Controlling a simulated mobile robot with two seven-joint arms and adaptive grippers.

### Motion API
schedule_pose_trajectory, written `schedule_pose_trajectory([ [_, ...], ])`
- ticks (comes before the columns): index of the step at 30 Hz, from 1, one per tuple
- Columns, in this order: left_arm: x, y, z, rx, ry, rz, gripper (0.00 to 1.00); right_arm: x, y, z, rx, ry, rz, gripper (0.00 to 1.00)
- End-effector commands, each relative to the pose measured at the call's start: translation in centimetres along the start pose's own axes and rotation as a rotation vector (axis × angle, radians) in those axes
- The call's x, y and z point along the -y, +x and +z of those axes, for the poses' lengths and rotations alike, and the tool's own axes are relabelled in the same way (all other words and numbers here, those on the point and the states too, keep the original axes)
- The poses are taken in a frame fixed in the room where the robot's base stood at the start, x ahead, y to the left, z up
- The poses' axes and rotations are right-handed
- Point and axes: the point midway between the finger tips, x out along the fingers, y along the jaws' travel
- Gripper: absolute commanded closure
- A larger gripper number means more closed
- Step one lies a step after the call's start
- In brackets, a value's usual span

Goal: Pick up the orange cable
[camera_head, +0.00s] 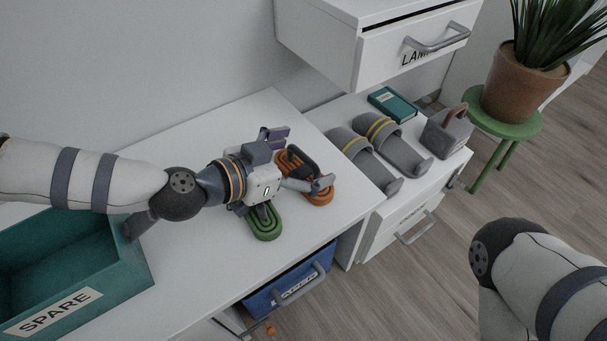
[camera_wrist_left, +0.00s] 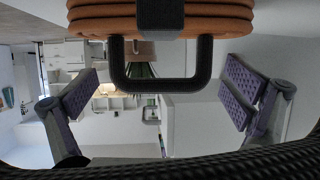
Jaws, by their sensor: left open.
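The orange cable (camera_head: 322,198) is a coil lying on the white desk top, partly hidden by my left gripper. In the left wrist view the orange cable (camera_wrist_left: 100,22) fills the top edge, with a dark strap across it and a black U-shaped part (camera_wrist_left: 160,83) beside it. My left gripper (camera_head: 298,159) is open over the cable, one finger on each side. Its purple pads show apart at both sides in the left wrist view (camera_wrist_left: 162,92), with nothing clamped between them. My right arm shows at lower right, its gripper out of view.
A green cable (camera_head: 266,225) lies beside the gripper. A teal box marked SPARE (camera_head: 117,270) stands left. A blue drawer (camera_head: 262,303) is under the desk. Grey sandals (camera_head: 352,147), a teal book (camera_head: 394,104) and a potted plant (camera_head: 522,85) are at right. The desk front is clear.

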Motion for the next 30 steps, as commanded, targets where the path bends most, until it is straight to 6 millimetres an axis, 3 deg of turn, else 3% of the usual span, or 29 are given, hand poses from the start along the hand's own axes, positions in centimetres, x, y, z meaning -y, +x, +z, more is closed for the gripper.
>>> schedule_pose_trajectory([
  [6,0.0,0.2,-0.1,0.000,-0.001,-0.001,0.05,0.0,0.0,0.0,0.000,0.000,0.000,0.60],
  [14,0.0,0.1,-0.1,0.000,-0.001,-0.001,0.60,0.0,0.0,0.0,0.000,0.000,0.000,0.60],
  [23,0.0,0.1,-0.3,-0.001,0.000,-0.001,0.60,0.0,-0.1,0.1,-0.001,0.000,0.000,0.60],
  [30,-0.3,-1.6,-4.1,-0.005,0.005,0.000,0.60,-0.1,-1.6,0.8,-0.026,0.002,0.000,0.60],
])
